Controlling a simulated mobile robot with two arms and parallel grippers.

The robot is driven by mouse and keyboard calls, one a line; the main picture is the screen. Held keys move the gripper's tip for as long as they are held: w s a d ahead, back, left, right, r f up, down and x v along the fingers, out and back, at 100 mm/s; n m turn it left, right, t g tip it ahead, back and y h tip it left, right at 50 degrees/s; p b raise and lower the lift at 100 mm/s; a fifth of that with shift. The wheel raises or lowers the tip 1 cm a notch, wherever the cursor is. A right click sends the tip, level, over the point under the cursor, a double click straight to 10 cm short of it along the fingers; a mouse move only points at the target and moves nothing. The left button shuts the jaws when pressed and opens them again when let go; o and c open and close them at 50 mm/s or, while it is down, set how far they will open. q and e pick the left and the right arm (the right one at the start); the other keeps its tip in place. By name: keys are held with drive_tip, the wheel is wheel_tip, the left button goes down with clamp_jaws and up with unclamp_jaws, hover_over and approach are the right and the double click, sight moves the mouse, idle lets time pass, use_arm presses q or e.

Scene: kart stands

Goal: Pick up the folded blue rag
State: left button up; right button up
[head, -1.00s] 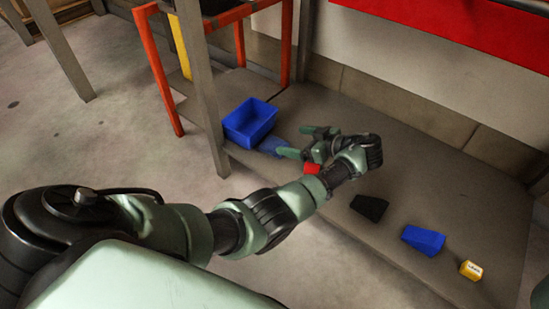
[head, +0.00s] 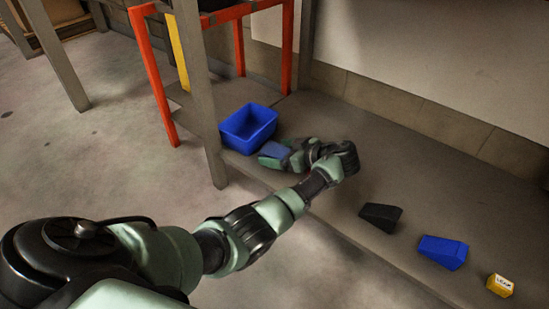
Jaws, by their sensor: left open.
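The folded blue rag (head: 275,150) lies on the grey shelf, just right of the blue bin. It is partly covered by my left gripper (head: 277,154). The gripper is open and low over the shelf, with its green fingers at the rag's near and far sides. I cannot tell whether the fingers touch it. My right gripper is not in view.
The open blue bin (head: 248,128) stands close left of the rag, by a grey post (head: 199,90). A black wedge (head: 381,216), a blue wedge (head: 443,252) and a small yellow box (head: 500,285) lie to the right. The shelf's middle is clear.

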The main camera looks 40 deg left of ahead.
use_arm(q)
drive_tip(key=shift+r, duration=0.1)
drive_tip(key=c, duration=1.6)
drive_tip(key=shift+o, duration=0.2)
